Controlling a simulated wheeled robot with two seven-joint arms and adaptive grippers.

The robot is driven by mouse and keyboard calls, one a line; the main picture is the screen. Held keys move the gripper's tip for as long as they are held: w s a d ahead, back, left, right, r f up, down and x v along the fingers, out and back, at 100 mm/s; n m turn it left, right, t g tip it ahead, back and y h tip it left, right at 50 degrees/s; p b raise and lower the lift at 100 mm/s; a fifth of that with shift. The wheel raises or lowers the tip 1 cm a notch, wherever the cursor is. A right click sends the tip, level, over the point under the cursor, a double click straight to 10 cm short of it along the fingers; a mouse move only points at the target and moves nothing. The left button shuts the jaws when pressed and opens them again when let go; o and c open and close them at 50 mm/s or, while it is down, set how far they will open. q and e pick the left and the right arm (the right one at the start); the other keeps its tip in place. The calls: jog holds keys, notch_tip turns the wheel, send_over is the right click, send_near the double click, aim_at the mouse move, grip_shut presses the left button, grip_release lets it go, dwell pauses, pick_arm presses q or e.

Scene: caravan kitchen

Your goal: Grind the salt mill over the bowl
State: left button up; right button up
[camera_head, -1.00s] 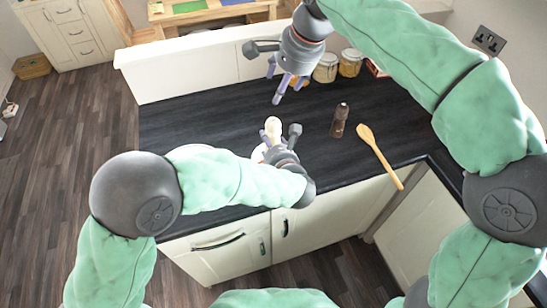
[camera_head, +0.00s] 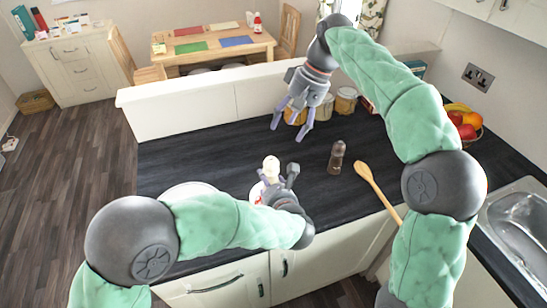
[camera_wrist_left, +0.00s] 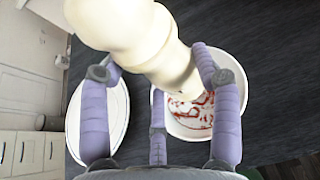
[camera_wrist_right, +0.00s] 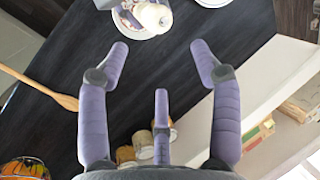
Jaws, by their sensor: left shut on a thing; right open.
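The cream salt mill (camera_head: 271,166) is in my left gripper (camera_head: 285,180), which is shut on it. In the left wrist view the mill (camera_wrist_left: 135,35) lies between the fingers and overlaps the bowl. The white bowl (camera_wrist_left: 225,125) has red marks inside. In the head view the bowl (camera_head: 256,191) is mostly hidden by my left arm and gripper; it also shows in the right wrist view (camera_wrist_right: 121,22). My right gripper (camera_head: 290,132) is open and empty above the counter, behind the mill; its fingers (camera_wrist_right: 160,60) are spread apart.
A white plate (camera_wrist_left: 97,125) lies beside the bowl. A dark mill (camera_head: 337,158) and a wooden spoon (camera_head: 372,185) are on the black counter (camera_head: 215,155), to the right. Jars (camera_head: 346,101) stand behind. A fruit bowl (camera_head: 466,125) and sink (camera_head: 518,225) are far right.

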aim_at(273, 158)
jog(key=x, duration=1.2)
jog(key=shift+s, duration=0.1)
jog(key=c, duration=1.1)
